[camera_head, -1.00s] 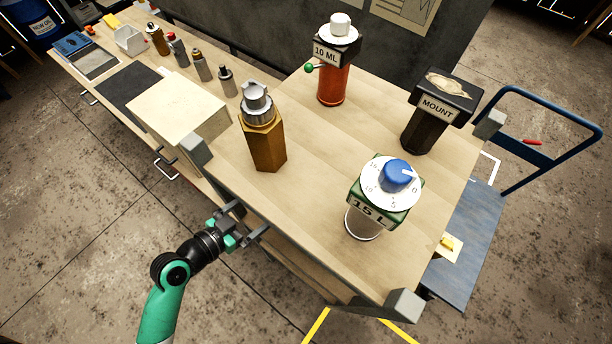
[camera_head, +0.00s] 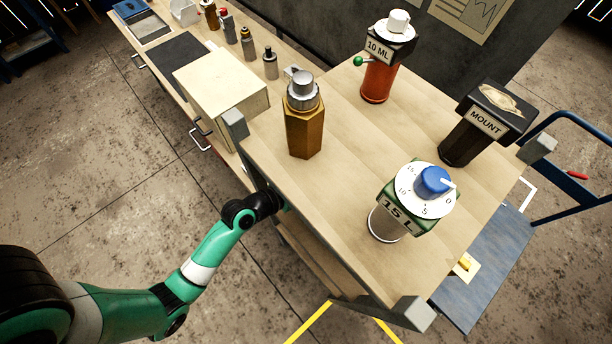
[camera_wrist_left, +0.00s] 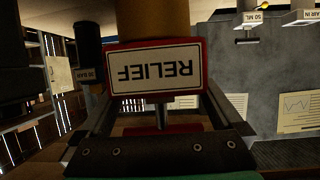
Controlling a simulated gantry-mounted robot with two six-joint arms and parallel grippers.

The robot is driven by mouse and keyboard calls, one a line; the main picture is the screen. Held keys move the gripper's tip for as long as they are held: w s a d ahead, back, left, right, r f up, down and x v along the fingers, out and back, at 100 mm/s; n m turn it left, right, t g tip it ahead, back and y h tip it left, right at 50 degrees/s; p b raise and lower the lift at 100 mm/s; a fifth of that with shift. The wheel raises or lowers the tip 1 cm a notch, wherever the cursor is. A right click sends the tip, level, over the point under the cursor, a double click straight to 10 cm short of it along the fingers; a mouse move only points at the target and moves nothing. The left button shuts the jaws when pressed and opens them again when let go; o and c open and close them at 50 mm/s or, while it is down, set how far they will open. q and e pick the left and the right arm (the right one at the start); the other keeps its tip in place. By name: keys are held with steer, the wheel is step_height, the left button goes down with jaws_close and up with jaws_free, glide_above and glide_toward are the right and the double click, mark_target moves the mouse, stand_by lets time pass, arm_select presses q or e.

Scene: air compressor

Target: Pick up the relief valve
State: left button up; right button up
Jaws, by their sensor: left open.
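The relief valve (camera_wrist_left: 157,67) shows in the left wrist view, with a red block whose white "RELIEF" label reads upside down. A brown-gold body rises from the block in that picture, and a silver stem with a red piece shows below it. My left gripper (camera_wrist_left: 162,105) is open, its fingers to the left and right of the block. I cannot tell whether they touch it. In the head view my left gripper is hidden at the table's near edge. I cannot pick out the "RELIEF" label there. My right gripper is in neither view.
On the table (camera_head: 345,170) stand a brass hexagonal part (camera_head: 304,130), a "10 ML" part (camera_head: 378,80), a "MOUNT" part (camera_head: 465,145) and a "15 L" part (camera_head: 385,222). In the wrist view a dark part (camera_wrist_left: 88,50) is left of the valve.

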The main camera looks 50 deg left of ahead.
arm_select(q)
steer(key=shift+w+f, duration=0.2)
steer(key=shift+w, duration=0.25)
jaws_close()
